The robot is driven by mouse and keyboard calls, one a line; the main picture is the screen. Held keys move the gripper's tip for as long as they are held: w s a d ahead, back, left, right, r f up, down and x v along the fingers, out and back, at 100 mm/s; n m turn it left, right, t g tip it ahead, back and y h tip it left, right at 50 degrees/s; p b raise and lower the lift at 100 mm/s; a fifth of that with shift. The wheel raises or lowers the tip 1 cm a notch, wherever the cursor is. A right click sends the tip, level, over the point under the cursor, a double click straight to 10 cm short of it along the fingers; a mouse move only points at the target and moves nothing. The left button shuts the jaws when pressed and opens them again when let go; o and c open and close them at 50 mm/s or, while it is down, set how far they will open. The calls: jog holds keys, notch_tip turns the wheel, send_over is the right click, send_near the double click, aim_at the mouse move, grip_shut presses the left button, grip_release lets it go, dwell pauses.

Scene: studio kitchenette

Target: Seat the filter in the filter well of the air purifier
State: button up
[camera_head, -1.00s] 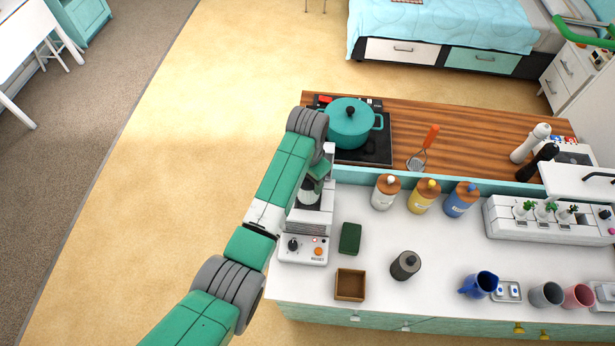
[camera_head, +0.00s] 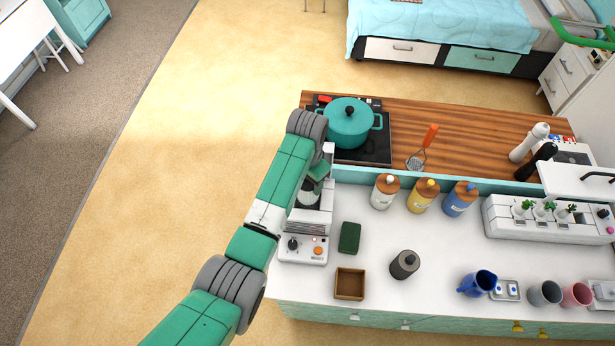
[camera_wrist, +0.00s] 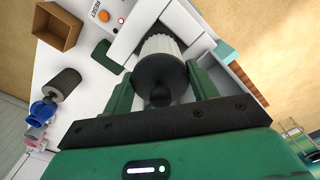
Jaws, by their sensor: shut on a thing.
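The air purifier (camera_head: 303,250) is a white unit at the counter's left end, with a dark knob and an orange button on its front panel. It also shows at the top of the wrist view (camera_wrist: 128,35). My gripper (camera_wrist: 160,92) is shut on the filter (camera_wrist: 161,47), a white pleated cylinder with a black end cap and knob. In the head view, my gripper (camera_head: 315,176) is over the purifier's rear part. The filter's far end is hidden, so I cannot tell whether it is inside the well or above it.
Several bottles (camera_head: 422,196) line the ledge. A teal pot (camera_head: 348,125) sits on the stove behind.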

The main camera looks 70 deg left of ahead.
jog(key=shift+f, duration=0.1)
jog(key=shift+f+b, duration=0.3)
jog(key=shift+f, duration=0.2)
jog(key=shift+f, duration=0.15)
dwell(0.4)
jog(key=shift+f+b, duration=1.35)
jog(key=shift+f, duration=0.7)
jog(key=shift+f, duration=0.1)
